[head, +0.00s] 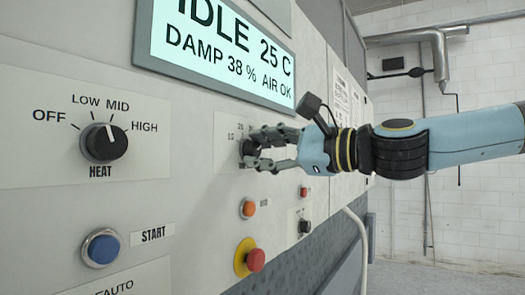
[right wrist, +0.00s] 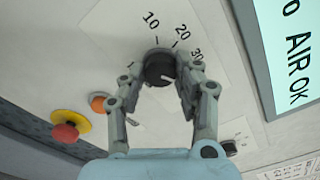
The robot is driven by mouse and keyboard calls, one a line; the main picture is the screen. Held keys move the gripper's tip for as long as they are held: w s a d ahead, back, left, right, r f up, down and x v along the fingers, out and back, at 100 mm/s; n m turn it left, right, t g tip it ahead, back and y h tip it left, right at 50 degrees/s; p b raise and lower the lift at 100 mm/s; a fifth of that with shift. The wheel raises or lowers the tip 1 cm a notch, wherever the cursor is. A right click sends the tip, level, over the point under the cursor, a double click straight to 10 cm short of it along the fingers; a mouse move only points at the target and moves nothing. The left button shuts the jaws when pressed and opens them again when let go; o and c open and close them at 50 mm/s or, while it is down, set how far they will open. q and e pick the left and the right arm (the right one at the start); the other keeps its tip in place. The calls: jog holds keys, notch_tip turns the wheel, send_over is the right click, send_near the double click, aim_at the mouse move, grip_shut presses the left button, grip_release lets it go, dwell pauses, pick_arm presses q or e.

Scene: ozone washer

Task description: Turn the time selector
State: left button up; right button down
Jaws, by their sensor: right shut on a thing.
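The time selector is a round black knob (head: 246,148) on a pale plate on the machine's front panel, mostly hidden by my fingers in the head view. In the right wrist view the knob (right wrist: 158,67) shows between my fingertips, with the marks 10, 20 and 30 printed around it. My right gripper (head: 254,150) reaches in from the right and is shut on the knob, one finger on each side in the right wrist view (right wrist: 158,80). The knob's exact setting is hard to tell. My left gripper is not in view.
A HEAT knob (head: 104,143) points near MID at the left, above a blue START button (head: 101,248). The display (head: 222,50) reads IDLE. Below my gripper are an orange button (head: 248,208), a red button on yellow (head: 254,260) and a small black knob (head: 304,226).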

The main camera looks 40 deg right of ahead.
jog(key=c, duration=0.9)
grip_release()
jog(key=shift+c, duration=0.2)
